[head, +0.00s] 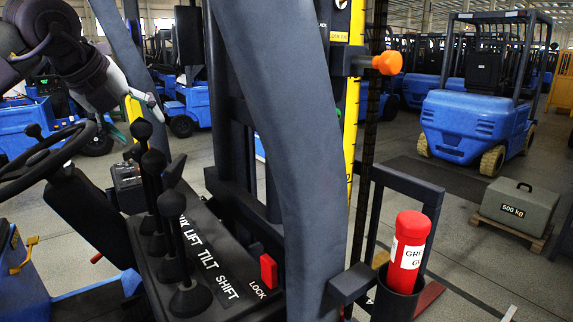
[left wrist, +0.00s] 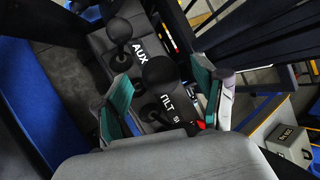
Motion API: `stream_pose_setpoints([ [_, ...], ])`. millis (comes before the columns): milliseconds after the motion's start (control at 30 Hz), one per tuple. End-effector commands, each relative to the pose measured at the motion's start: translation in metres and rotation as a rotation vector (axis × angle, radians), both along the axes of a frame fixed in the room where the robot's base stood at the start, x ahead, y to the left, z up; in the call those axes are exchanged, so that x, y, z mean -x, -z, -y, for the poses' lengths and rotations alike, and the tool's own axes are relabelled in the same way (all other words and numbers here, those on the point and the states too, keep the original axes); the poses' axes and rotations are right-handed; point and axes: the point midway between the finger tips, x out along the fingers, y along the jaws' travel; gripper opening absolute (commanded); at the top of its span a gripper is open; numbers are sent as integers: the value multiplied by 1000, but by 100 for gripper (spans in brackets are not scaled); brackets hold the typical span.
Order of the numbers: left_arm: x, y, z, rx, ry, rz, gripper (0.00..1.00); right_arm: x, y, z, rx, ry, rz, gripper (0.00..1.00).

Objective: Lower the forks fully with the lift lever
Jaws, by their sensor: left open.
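The lever console (head: 225,300) carries a row of black ball-knob levers beside the labels LIFT, TILT and SHIFT, with AUX partly covered. The nearest knob (head: 171,204) stands by SHIFT; farther knobs (head: 153,162) overlap behind it. My left gripper (head: 130,115) is open above the far end of the row. In the left wrist view its teal-padded fingers (left wrist: 160,97) are spread, with a black knob (left wrist: 160,72) in the gap; contact is unclear. That knob covers where LIFT would read, so I cannot tell surely which lever it is. The forks are not clearly visible.
A steering wheel (head: 45,150) is left of the levers. A red LOCK switch (head: 268,270) is on the console. A thick dark pillar (head: 290,130) blocks the middle. Beyond stand a red cylinder (head: 408,250) in a holder, a 500 kg weight (head: 518,205) and a blue forklift (head: 470,125).

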Motion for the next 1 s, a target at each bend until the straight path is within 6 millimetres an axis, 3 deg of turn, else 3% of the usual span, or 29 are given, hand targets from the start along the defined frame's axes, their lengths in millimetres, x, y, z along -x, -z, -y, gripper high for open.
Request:
stream_pose_setpoints([
  [600,56,-70,-13,1,1,2,71,0,-23,0,0,0,0,71],
  [1000,60,-73,-14,0,0,1,71,0,-23,0,0,0,0,71],
])
